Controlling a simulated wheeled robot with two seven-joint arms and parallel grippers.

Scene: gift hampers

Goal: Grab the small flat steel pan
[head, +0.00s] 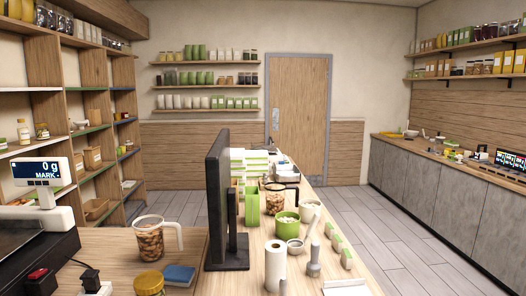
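I cannot make out a small flat steel pan for certain in the head view. A pale flat item (346,289) is cut off by the bottom edge, and I cannot tell what it is. Neither my left nor my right gripper shows.
The wooden counter (222,284) holds a dark monitor (217,200), a jug of brown pieces (150,240), a blue block (180,275), a paper roll (275,266) and a green bowl (287,226). Grey floor (400,240) is clear to the right.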

